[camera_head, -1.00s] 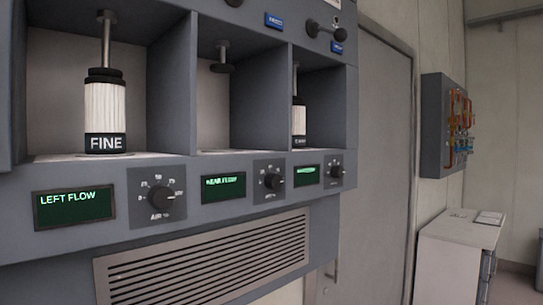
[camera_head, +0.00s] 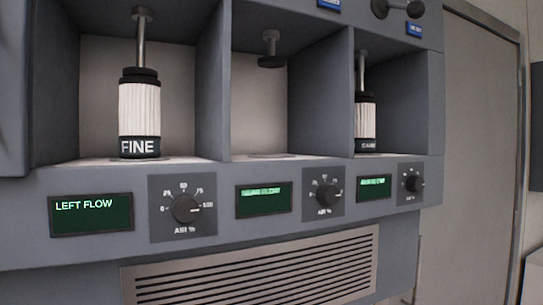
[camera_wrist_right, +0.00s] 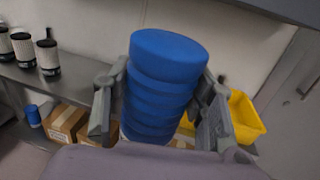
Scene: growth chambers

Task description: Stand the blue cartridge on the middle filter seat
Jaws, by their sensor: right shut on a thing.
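The blue cartridge (camera_wrist_right: 163,85) is in the right wrist view, a ribbed blue cylinder with a smooth top. My right gripper (camera_wrist_right: 160,120) is shut on it, one finger on each side. The head view shows three open bays. The middle bay's filter seat (camera_head: 265,156) is empty, with a clamp plunger (camera_head: 271,50) raised above it. A white FINE cartridge (camera_head: 139,115) stands in the left bay under a lowered plunger. Another white cartridge (camera_head: 366,122) with a black band stands in the right bay, partly hidden by the divider. Neither gripper shows in the head view.
Dials and green displays sit below the bays, including the LEFT FLOW display (camera_head: 91,214). The right wrist view shows a shelf (camera_wrist_right: 75,86) with several white-and-black cartridges, cardboard boxes (camera_wrist_right: 68,124) below, and a yellow bin (camera_wrist_right: 243,119) behind the cartridge.

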